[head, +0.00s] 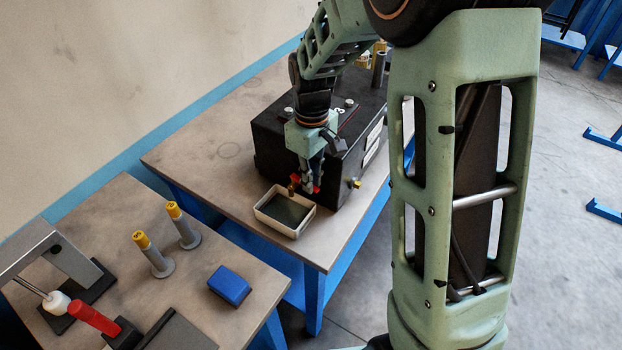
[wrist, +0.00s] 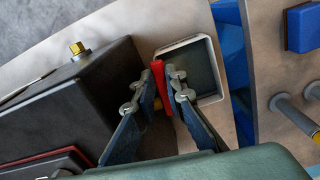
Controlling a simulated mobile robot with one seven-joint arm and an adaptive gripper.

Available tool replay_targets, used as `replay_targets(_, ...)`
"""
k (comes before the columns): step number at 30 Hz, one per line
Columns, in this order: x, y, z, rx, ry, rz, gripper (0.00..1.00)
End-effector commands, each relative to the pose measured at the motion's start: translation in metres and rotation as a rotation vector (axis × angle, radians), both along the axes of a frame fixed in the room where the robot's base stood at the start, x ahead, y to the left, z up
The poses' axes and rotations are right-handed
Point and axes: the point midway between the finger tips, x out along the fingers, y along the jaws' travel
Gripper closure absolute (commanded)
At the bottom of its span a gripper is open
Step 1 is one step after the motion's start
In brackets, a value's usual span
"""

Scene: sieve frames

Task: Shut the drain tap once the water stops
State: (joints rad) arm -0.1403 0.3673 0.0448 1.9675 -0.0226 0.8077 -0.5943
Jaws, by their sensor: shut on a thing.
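The drain tap has a brass body (head: 292,186) and a red lever (wrist: 159,76). It sits at the front of a black tank (head: 268,150). My gripper (head: 309,187) points down at the tap; in the wrist view its fingertips (wrist: 165,82) are closed around the red lever. Red also shows beside the fingers in the head view. A pale tray (head: 264,217) with a dark inside stands below the tap; it also shows in the wrist view (wrist: 211,99). I make out no falling stream, but the fingers partly hide the spout.
A second brass fitting (head: 356,183) sticks out of the tank's right side. On the nearer table are a blue block (head: 230,286), two grey posts with yellow tops (head: 150,252) and a red-handled tool (head: 94,317). A gap separates the two tables.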

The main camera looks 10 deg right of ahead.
Motion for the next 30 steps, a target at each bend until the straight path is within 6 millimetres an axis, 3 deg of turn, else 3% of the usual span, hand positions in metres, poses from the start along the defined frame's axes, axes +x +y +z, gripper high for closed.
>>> replay_targets(7, 0.0011, 0.0002, 0.0009, 0.001, -0.004, -0.001, 1.00)
replay_targets(8, 0.0011, 0.0002, 0.0009, 0.001, -0.004, -0.001, 0.85)
replay_targets(12, 0.0008, 0.0002, 0.0007, 0.001, -0.002, -0.001, 0.71)
replay_targets(30, 0.0011, -0.0015, 0.0002, -0.001, -0.003, -0.011, 0.71)
